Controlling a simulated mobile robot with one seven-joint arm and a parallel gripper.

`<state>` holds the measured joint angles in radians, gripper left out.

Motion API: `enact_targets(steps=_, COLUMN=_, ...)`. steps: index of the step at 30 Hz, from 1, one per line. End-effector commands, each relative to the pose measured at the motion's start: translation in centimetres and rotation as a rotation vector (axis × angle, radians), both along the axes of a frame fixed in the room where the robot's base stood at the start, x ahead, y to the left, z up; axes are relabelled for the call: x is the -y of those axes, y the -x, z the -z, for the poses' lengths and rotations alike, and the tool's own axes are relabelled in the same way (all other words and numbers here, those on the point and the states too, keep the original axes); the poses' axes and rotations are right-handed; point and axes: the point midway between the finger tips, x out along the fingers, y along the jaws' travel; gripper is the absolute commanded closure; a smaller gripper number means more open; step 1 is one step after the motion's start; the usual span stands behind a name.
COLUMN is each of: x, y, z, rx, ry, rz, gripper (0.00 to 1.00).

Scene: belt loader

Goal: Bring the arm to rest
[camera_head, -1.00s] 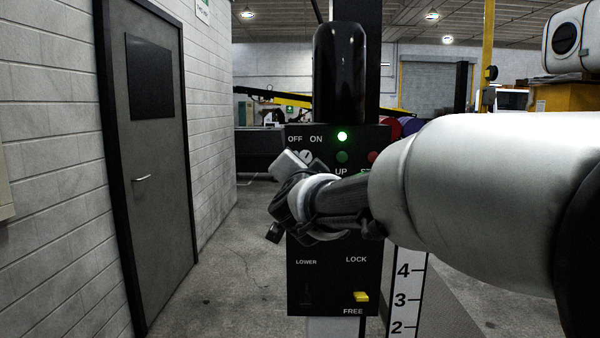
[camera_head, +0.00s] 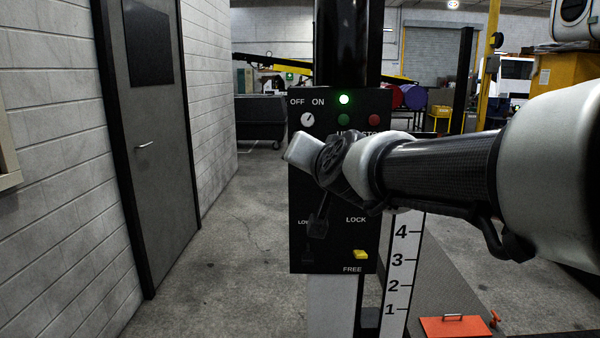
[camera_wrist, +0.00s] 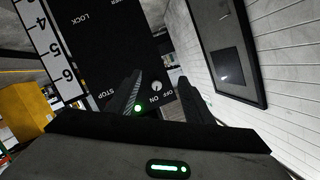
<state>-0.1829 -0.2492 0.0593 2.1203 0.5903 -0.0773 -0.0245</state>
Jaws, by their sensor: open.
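My gripper (camera_wrist: 158,95) shows in the wrist view with its two dark fingers apart and nothing between them. In the head view my arm reaches in from the right, and its wrist end stands in front of the black control panel (camera_head: 303,190); the fingers cannot be made out clearly there. The panel has an OFF/ON knob (camera_head: 307,120), a lit green lamp (camera_head: 344,99), a dark green button (camera_head: 343,119), a red button (camera_head: 374,119) and a yellow LOCK/FREE lever (camera_head: 361,254) at FREE. My wrist partly hides the LOWER control.
A grey door (camera_head: 160,150) in a white brick wall stands at the left. A numbered scale (camera_head: 398,275) is beside the panel post. An orange plate (camera_head: 455,326) lies low at the right. Open floor (camera_head: 225,255) runs between wall and panel.

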Motion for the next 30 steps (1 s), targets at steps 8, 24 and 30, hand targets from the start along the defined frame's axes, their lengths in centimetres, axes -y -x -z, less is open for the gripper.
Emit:
enact_targets(steps=8, x=6.2, y=16.0, z=12.0, rx=-0.446, ry=0.346, rz=-0.158, gripper=0.53)
enact_targets(steps=24, x=12.1, y=27.2, z=5.4, rx=-0.776, ry=0.516, rz=-0.160, gripper=0.53)
enact_targets(steps=30, x=12.0, y=27.2, z=-0.5, rx=-0.774, ry=0.515, rz=-0.160, gripper=0.53)
